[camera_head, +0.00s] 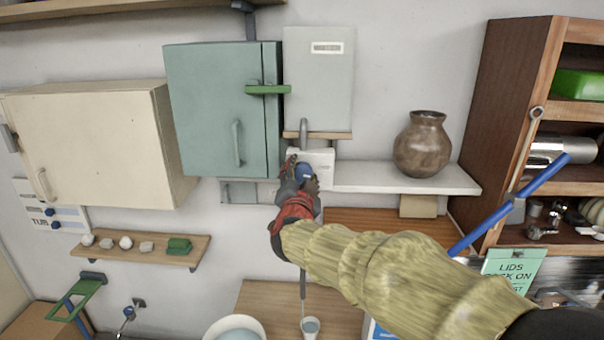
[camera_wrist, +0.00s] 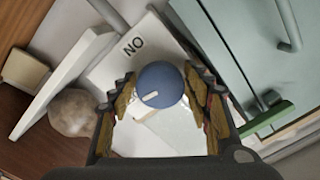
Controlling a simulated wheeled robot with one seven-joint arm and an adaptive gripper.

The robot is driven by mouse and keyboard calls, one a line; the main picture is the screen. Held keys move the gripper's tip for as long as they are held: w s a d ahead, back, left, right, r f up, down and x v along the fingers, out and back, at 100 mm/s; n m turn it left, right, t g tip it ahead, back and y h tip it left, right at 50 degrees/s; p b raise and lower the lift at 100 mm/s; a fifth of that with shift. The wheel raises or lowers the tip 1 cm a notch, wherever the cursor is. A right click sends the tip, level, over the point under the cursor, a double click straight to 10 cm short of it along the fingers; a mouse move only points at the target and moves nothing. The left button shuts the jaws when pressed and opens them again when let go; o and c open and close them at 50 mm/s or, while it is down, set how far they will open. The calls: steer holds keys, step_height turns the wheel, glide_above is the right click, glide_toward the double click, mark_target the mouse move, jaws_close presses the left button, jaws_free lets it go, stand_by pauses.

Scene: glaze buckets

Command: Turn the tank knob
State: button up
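The tank knob is a round blue knob (camera_wrist: 162,85) with a white pointer line. It sits on a white plate marked "NO" (camera_wrist: 112,75). In the head view the knob (camera_head: 304,172) shows at the gripper's tips, below the pale grey tank (camera_head: 318,85) on the wall. My gripper (camera_head: 302,180) reaches up to it and partly hides the plate (camera_head: 322,160). In the wrist view the fingers (camera_wrist: 161,78) stand open on either side of the knob, close to its edges. Contact is hard to tell.
A teal cabinet (camera_head: 210,110) hangs just left of the knob, with a green lever (camera_head: 267,89) above. A brown vase (camera_head: 422,145) stands on the white shelf (camera_head: 400,180) at right. A cup (camera_head: 311,326) and a basin (camera_head: 235,330) are below.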

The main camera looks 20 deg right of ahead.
steer(key=c, duration=0.8)
steer(key=shift+n+p, duration=0.6)
steer(key=shift+n, duration=0.6)
steer(key=o, duration=1.2)
steer(key=shift+c, duration=0.2)
steer(key=shift+s, duration=0.1)
steer(key=v, duration=1.1)
steer(key=shift+s, duration=0.35)
steer(key=shift+a, duration=0.15)
